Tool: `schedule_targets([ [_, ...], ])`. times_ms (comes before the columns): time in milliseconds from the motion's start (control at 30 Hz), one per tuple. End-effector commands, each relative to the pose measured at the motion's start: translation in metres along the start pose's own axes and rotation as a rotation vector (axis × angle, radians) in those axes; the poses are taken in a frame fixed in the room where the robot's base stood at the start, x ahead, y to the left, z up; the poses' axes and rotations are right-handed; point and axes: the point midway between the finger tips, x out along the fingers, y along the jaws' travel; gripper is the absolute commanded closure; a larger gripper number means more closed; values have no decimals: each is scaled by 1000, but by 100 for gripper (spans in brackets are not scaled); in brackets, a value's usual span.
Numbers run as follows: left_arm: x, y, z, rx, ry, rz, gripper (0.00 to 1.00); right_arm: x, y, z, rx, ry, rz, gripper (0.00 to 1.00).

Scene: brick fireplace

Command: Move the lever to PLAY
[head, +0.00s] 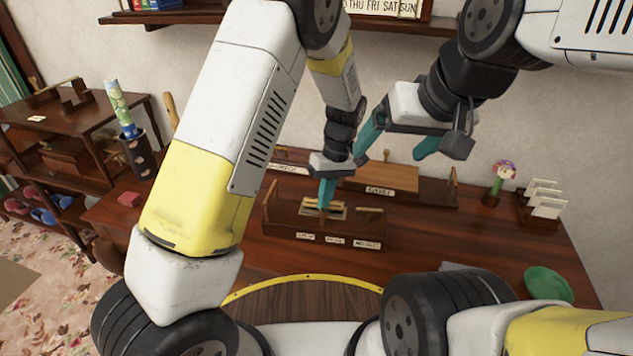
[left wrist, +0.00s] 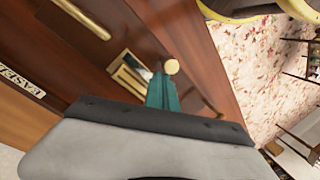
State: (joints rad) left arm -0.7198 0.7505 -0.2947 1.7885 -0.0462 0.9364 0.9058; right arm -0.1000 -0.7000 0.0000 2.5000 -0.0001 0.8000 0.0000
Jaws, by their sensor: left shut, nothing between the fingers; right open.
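A dark wooden lever box (head: 322,232) stands on the table, with several pale labels on its front, too small to read surely. A brass-framed slot is in its top; it also shows in the left wrist view (left wrist: 128,74). My left gripper (head: 326,206) is shut, pointing down at the slot. In the left wrist view its teal fingers (left wrist: 163,92) are beside a round tan knob (left wrist: 172,66), which looks like a lever end; contact cannot be told. My right gripper (head: 398,148) is open and empty, above and behind the box to the right.
A box labelled EASEL (head: 433,192) stands just behind the lever box. A flower figure (head: 503,171), a card holder (head: 540,207) and a green plate (head: 548,285) are on the right. Shelves (head: 75,125) stand at left. My left arm hides part of the table.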

Motion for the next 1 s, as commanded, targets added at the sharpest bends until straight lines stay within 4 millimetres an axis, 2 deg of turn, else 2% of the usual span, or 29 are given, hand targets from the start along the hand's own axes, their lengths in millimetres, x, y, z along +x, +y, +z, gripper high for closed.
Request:
schedule_targets([
  [100,0,5,4,-10,37,-55,100,0,0,0,0,0,0,13],
  [633,0,8,6,-13,32,-52,100,0,0,0,0,0,0,13],
  [1000,-14,4,7,-13,33,-51,100,0,0,0,0,0,0,13],
])
